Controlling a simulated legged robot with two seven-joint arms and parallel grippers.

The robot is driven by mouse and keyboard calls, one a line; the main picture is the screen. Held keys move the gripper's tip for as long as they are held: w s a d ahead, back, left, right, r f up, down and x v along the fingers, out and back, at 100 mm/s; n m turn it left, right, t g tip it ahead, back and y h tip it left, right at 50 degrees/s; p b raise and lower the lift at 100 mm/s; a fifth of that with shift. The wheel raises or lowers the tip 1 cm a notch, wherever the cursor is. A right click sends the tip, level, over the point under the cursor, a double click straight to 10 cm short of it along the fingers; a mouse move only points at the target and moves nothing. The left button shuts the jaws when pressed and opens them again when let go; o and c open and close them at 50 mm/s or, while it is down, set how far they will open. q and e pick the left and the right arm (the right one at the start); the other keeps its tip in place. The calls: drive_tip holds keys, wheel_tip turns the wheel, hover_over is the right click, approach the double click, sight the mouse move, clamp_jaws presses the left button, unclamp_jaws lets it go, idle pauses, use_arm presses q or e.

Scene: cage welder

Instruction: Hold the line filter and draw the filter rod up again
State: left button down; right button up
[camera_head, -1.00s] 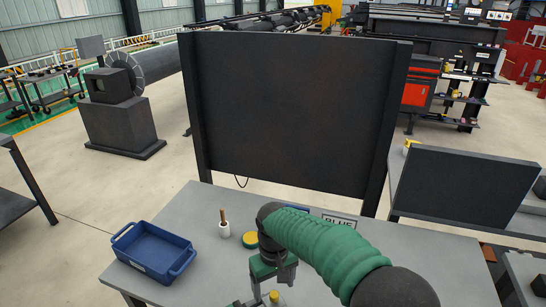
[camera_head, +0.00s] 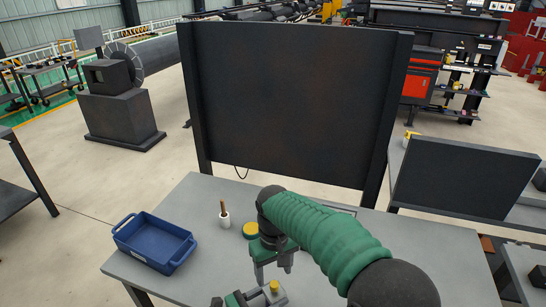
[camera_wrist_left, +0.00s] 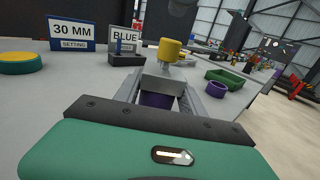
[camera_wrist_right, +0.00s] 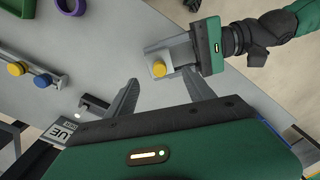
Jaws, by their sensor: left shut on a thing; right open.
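The line filter's yellow cap (camera_head: 274,287) and grey body show low in the head view. In the left wrist view the yellow cap (camera_wrist_left: 169,49) stands on a short rod above the grey body (camera_wrist_left: 163,86). My left gripper (camera_wrist_left: 161,88) is shut on that body; a purple part (camera_wrist_left: 157,99) shows between its fingers. My right gripper (camera_head: 273,270) is open above the filter, under the green-sleeved arm. In the right wrist view the yellow cap (camera_wrist_right: 158,69) lies between and beyond its open fingers, apparently untouched. The rod is mostly hidden under the cap there.
A blue bin (camera_head: 155,243), a white holder with a brown stick (camera_head: 224,217) and a yellow-topped disc (camera_head: 250,230) stand on the grey table. A 30 MM sign (camera_wrist_left: 73,34), a BLUE sign (camera_wrist_left: 124,33), a green tray (camera_wrist_left: 226,77) and a purple ring (camera_wrist_left: 215,90) also stand there.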

sight(274, 283)
wheel_tip(274, 283, down, 7)
drive_tip(key=shift+f, duration=0.1)
idle(0.3)
drive_tip(key=c, duration=0.8)
drive_tip(key=shift+r, duration=0.2)
drive_tip(key=o, duration=1.1)
wheel_tip(274, 283, up, 7)
